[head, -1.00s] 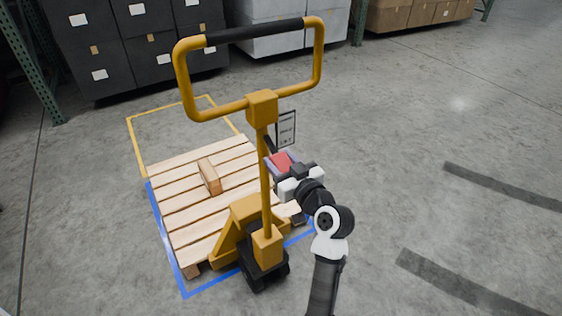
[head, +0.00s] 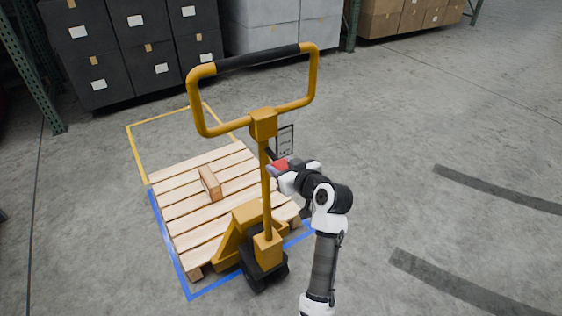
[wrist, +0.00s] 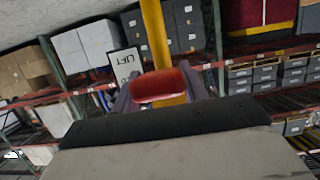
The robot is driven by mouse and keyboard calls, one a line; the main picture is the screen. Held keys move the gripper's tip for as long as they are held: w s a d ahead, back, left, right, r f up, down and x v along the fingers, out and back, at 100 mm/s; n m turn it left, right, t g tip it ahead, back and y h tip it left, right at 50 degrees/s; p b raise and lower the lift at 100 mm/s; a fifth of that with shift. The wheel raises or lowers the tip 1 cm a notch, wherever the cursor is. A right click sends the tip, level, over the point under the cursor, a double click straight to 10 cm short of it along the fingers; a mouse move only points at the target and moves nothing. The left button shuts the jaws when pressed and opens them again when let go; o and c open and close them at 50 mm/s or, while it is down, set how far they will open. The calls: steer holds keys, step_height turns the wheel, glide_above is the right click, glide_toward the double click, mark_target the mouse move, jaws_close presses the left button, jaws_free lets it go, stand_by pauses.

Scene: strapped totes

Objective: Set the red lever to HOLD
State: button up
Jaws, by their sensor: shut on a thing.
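The red lever (head: 281,165) sits beside the upright of the yellow pallet jack (head: 266,190), below its handle head. My gripper (head: 279,170) is at the lever, coming from the right, and is shut on it. In the wrist view, the lever's red end (wrist: 159,84) lies between the two grey fingers, with the yellow upright (wrist: 156,40) behind it. A white label plate (head: 286,140) with a dark frame stands just above the lever. In the wrist view, LIFT can be read on the plate (wrist: 123,65); the rest is partly hidden. I cannot tell which mark the lever is at.
The jack's looped handle (head: 257,57) rises above my gripper. A wooden pallet (head: 195,225) with a small wood block (head: 209,183) lies inside blue floor tape. Dark totes (head: 130,50) stand behind. The floor to the right is clear.

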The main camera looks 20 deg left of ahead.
steer(key=shift+r+g+h+p, duration=0.35)
steer(key=shift+r+p, duration=0.2)
steer(key=shift+p, duration=0.2)
steer(key=shift+f+h, duration=0.1)
steer(key=shift+h, duration=0.15)
steer(key=o, duration=1.4)
steer(key=b+v, duration=0.3)
steer(key=v, duration=1.1)
steer(key=shift+f, duration=0.1)
steer(key=shift+w, duration=0.1)
